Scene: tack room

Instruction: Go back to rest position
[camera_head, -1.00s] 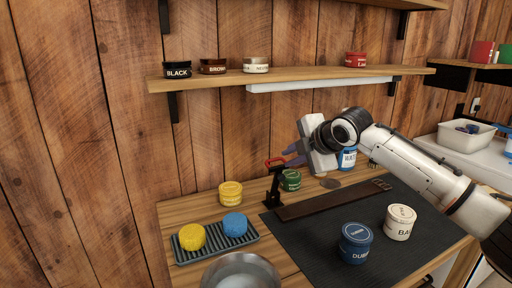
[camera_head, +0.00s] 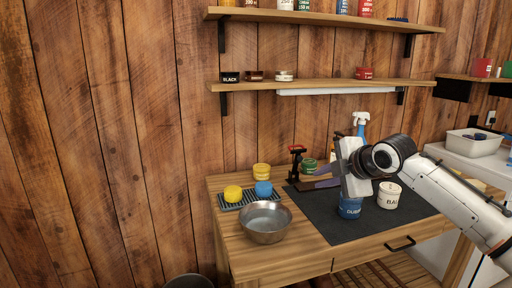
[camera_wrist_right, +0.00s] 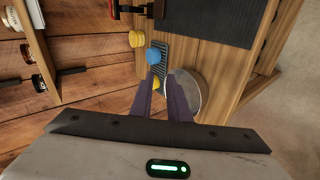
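My right gripper (camera_head: 315,178) is over the dark mat on the workbench, its fingers pointing left in the head view. In the right wrist view its two fingers (camera_wrist_right: 161,82) are apart with nothing held between them. The right arm comes in from the right edge, bent at the wrist. My left gripper and arm are not in view.
The bench (camera_head: 290,255) holds a steel bowl (camera_head: 266,222), a ribbed tray (camera_head: 248,201) with yellow and blue sponges, and a black mat (camera_head: 320,220). Blue (camera_head: 349,207) and cream (camera_head: 389,195) tins stand close to the gripper. A shelf (camera_head: 330,85) hangs behind.

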